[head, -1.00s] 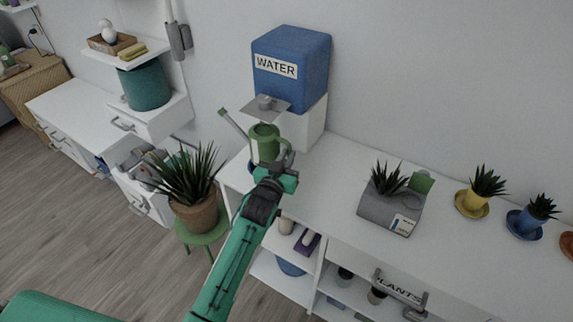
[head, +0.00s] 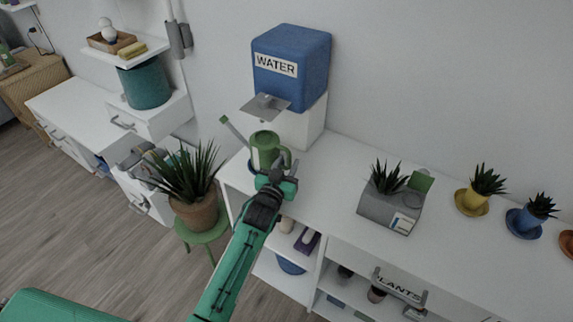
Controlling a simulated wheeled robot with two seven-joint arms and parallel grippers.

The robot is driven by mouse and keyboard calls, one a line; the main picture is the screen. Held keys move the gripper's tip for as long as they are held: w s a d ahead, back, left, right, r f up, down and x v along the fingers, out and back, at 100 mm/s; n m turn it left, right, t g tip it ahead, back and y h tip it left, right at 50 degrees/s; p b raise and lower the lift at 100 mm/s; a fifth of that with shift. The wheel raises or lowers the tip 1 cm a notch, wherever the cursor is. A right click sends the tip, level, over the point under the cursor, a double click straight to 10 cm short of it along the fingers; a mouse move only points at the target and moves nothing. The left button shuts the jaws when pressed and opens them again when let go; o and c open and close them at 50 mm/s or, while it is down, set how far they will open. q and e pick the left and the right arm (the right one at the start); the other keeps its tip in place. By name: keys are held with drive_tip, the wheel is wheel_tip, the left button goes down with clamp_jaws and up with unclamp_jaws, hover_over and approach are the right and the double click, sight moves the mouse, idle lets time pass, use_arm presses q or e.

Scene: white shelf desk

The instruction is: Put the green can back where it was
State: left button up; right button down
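The green can (head: 264,151) is a watering can with a long thin spout to the upper left and a handle on its right side. It stands upright at the left end of the white shelf desk, below the water dispenser's grey tap plate. A bit of a blue round base (head: 252,168) shows at its lower left; the rest is hidden. My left gripper (head: 285,166) is at the can's handle, on the near right side. Its two fingers look spread apart, with the handle's lower end near them. My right gripper is not in view.
The blue water dispenser (head: 290,66) stands on a white block behind the can. A grey planter (head: 391,206) and potted plants in yellow (head: 471,202) and blue (head: 525,222) stand to the right. A terracotta pot (head: 196,213) sits on a green stool at left.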

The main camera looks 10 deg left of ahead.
use_arm(q)
drive_tip(key=shift+s+r, duration=0.1)
drive_tip(key=s+a, duration=0.1)
drive_tip(key=s, duration=1)
drive_tip(key=shift+s+a+b, duration=0.35)
drive_tip(key=shift+a+b, duration=0.05)
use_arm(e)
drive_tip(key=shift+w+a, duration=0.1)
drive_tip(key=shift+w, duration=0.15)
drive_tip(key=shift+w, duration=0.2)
